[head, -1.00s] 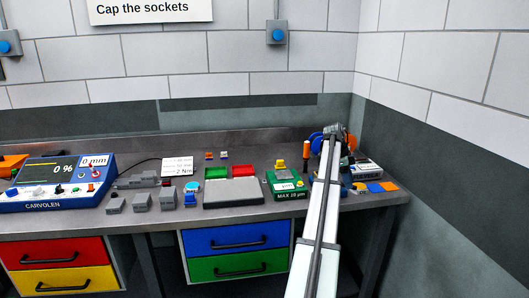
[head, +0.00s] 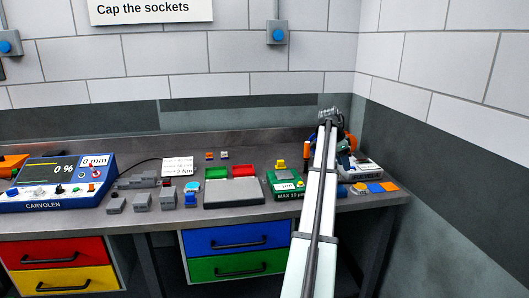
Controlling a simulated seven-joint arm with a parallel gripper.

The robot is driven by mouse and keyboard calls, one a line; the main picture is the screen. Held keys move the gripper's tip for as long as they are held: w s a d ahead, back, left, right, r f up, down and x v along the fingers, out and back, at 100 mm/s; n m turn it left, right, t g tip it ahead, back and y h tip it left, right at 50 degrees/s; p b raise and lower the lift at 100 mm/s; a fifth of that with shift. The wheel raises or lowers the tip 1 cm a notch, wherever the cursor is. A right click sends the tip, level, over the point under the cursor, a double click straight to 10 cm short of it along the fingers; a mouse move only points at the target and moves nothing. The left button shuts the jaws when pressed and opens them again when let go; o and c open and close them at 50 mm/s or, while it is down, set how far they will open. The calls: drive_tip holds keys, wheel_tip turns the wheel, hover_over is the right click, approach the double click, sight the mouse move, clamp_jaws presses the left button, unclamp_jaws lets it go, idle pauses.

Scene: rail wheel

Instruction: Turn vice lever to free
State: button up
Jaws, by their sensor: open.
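My gripper (head: 328,114) is at the end of my extended arm, above the back right of the bench and in front of the dark wall band. It is small in the head view; it is open and I see nothing held in it. Under it, a blue and orange device (head: 349,142) shows only in part, because my arm covers much of it. I cannot tell for sure whether this is the vice, and I cannot make out a lever or its position. Whether my gripper touches anything there is hidden.
An orange-topped upright piece (head: 306,148) stands left of my arm, with a green gauge block (head: 285,184) in front. A grey tray (head: 233,193), several grey blocks and a blue console (head: 60,188) stand further left. Blue and orange pads (head: 376,188) lie at the right edge.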

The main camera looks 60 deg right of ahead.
drive_tip(key=v, duration=0.7)
drive_tip(key=w+a+f+n+t, duration=0.1)
drive_tip(key=w+a, duration=0.3)
drive_tip(key=w, duration=0.4)
drive_tip(key=w+a+f+n+t, duration=0.1)
drive_tip(key=w+a+n, duration=0.2)
drive_tip(key=w+a, duration=0.2)
drive_tip(key=w+a+f+n+t+h, duration=0.1)
drive_tip(key=w+a, duration=0.4)
drive_tip(key=w, duration=0.7)
drive_tip(key=shift+n, duration=0.7)
wheel_tip(320, 180, up, 2)
drive_tip(key=m+g+y, duration=0.2)
drive_tip(key=m+g, duration=0.1)
drive_tip(key=m, duration=0.5)
hover_over(349, 181)
drive_tip(key=w+a, duration=0.3)
drive_tip(key=w, duration=0.2)
drive_tip(key=x, duration=1.3)
drive_tip(key=shift+s+d+r, duration=0.1)
drive_tip(key=shift+s+d, duration=0.1)
drive_tip(key=shift+s, duration=0.15)
drive_tip(key=shift+c, duration=0.2)
